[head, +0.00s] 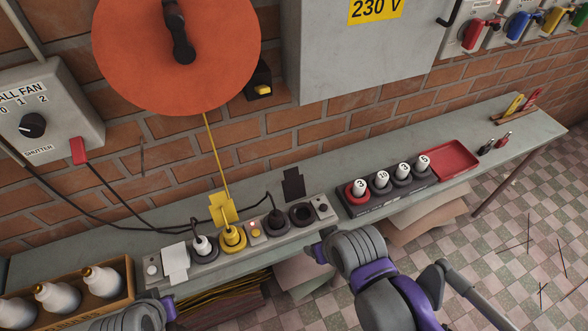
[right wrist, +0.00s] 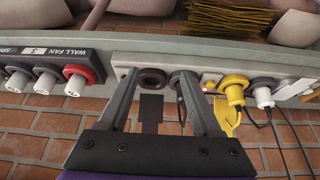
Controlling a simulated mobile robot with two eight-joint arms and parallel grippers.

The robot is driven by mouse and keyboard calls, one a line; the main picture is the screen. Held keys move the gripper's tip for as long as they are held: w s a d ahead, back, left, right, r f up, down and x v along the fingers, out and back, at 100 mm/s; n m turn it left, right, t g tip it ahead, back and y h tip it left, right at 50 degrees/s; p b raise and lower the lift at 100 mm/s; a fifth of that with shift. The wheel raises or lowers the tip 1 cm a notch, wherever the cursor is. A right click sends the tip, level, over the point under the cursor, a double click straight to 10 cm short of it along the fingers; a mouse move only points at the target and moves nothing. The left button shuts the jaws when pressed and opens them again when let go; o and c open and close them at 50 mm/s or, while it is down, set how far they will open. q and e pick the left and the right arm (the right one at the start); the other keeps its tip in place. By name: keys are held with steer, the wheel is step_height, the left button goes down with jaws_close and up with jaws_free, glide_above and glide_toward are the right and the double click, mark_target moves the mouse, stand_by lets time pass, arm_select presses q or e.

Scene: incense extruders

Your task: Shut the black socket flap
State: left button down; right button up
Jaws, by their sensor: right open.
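The black socket flap (head: 293,184) stands open, raised behind an empty black round socket (head: 302,214) on the grey socket strip. In the right wrist view the flap (right wrist: 151,113) shows below the dark socket ring (right wrist: 153,80), in front of the brick wall. My right gripper (right wrist: 160,80) is open, with one finger on each side of the flap and no contact that I can make out. In the head view the right gripper (head: 318,250) is just in front of the strip's right end. Only part of my left arm shows at the bottom left; its fingers are out of view.
A black plug (head: 277,218) and a yellow plug (head: 232,237) with a raised yellow flap (head: 218,207) stand left of the empty socket. Cables run along the wall.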

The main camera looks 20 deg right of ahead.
steer(key=shift+g, duration=0.5)
steer(key=w+r, duration=0.2)
steer(key=w, duration=0.1)
steer(key=w+r+b, duration=0.1)
steer(key=w+r, duration=0.1)
steer(key=w, duration=0.2)
steer(key=w+r, duration=0.3)
steer(key=shift+w, duration=0.4)
steer(key=c, duration=0.9)
steer(key=shift+g, duration=0.5)
steer(key=w+r, duration=0.1)
steer(key=w, duration=0.3)
steer(key=w+r+b, duration=0.1)
steer(key=w, duration=0.3)
steer(key=w+r, duration=0.1)
steer(key=w, duration=0.4)
steer(key=shift+d+r, duration=0.1)
steer(key=shift+r, duration=0.25)
jaws_close()
glide_above(293, 184)
steer(key=w, duration=0.3)
step_height(293, 184, down, 8)
steer(key=shift+a+b, duration=0.25)
steer(key=shift+b, duration=0.05)
